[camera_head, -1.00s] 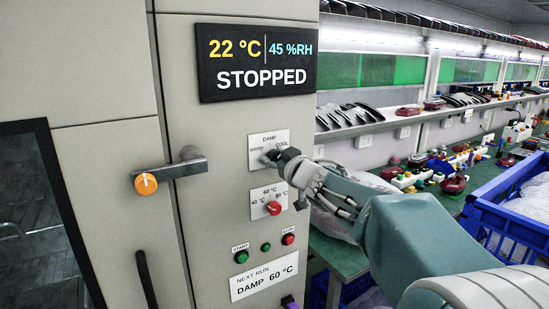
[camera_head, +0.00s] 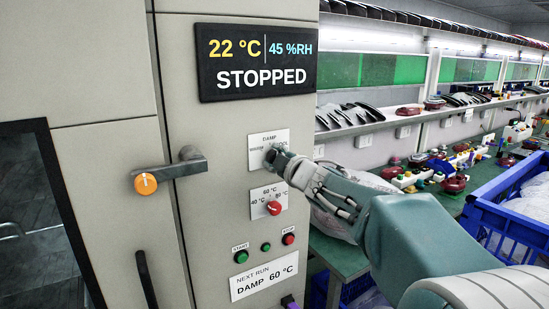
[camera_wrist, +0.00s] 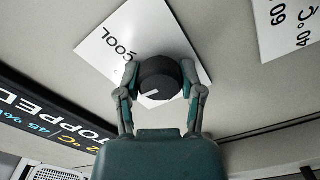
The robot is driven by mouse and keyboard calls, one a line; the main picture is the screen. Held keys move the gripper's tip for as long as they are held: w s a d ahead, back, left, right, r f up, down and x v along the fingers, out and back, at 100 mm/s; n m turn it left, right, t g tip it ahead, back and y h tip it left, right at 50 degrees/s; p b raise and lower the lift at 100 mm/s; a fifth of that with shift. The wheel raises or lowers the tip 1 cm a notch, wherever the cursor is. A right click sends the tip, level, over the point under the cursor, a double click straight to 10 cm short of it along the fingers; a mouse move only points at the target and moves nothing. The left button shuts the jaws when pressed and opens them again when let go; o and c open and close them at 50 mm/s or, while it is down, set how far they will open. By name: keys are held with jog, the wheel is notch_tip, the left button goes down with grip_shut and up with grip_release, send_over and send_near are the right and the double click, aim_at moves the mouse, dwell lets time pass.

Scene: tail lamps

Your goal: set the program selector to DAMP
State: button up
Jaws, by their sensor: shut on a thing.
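The program selector is a round black knob (camera_wrist: 158,80) on a white plate (camera_wrist: 165,32) in the wrist view. My gripper (camera_wrist: 160,72) has one finger on each side of the knob and is shut on it. The knob's white mark points toward the lower left, roughly the display side of the plate. COOL is readable on the plate; my gripper hides other lettering. In the head view, my gripper (camera_head: 278,160) covers the knob, and DAMP is printed at the top of the plate (camera_head: 256,138). The lower label (camera_head: 264,276) reads NEXT RUN, DAMP 60 °C.
The display (camera_head: 258,62) above reads 22 °C, 45 %RH, STOPPED. Below the selector are a red temperature knob (camera_head: 274,208), a green start button (camera_head: 241,257) and a red stop button (camera_head: 288,239). A door handle (camera_head: 170,172) juts out at left. A blue crate (camera_head: 490,228) stands at right.

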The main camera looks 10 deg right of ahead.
jog(key=shift+f+n, duration=0.15)
jog(key=shift+n, duration=0.35)
jog(key=o, duration=1.2)
jog(key=shift+a, duration=0.1)
jog(key=shift+s, duration=0.1)
jog(key=v, duration=1.1)
jog(key=shift+s, duration=0.35)
